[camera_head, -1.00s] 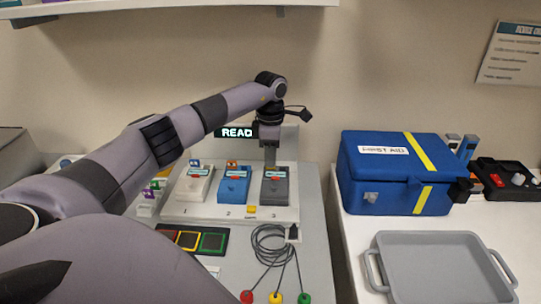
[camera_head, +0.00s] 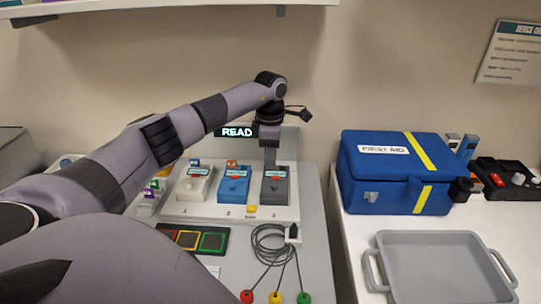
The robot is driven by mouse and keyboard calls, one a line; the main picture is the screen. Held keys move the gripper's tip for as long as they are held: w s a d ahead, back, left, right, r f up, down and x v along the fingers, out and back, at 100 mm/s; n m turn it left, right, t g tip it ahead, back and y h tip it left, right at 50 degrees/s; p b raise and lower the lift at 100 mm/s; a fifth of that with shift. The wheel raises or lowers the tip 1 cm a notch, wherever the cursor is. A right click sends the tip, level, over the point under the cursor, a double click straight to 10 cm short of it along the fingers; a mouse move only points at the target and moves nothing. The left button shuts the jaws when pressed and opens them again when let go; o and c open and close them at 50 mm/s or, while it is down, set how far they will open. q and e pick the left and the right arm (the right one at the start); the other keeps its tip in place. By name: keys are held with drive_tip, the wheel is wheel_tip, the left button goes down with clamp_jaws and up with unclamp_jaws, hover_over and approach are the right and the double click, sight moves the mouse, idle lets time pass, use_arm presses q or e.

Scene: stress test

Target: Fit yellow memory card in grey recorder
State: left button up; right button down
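The grey recorder (camera_head: 276,189) stands at position 3, the right end of a white stand. My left gripper (camera_head: 270,164) points down right behind its top edge, where the card slots of the other recorders are. The fingers are small and seen from the side, so I cannot tell whether they are open or shut, or touching the recorder. I cannot make out a yellow memory card between them or in the recorder. My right gripper is not in view.
A white recorder (camera_head: 194,185) with a blue card and a blue recorder (camera_head: 233,187) with an orange card stand to the left. A small yellow block (camera_head: 252,209) sits on the stand's front. Cables (camera_head: 268,245), a blue first-aid box (camera_head: 385,178) and a grey tray (camera_head: 440,238) lie nearby.

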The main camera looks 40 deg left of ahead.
use_arm(q)
drive_tip(key=shift+r, duration=0.2)
drive_tip(key=shift+r+p, duration=0.85)
drive_tip(key=shift+p, duration=0.1)
drive_tip(key=shift+r+p, duration=0.45)
drive_tip(key=shift+r, duration=0.55)
drive_tip(key=o, duration=0.5)
drive_tip(key=shift+o, duration=0.2)
drive_tip(key=shift+r, duration=1.45)
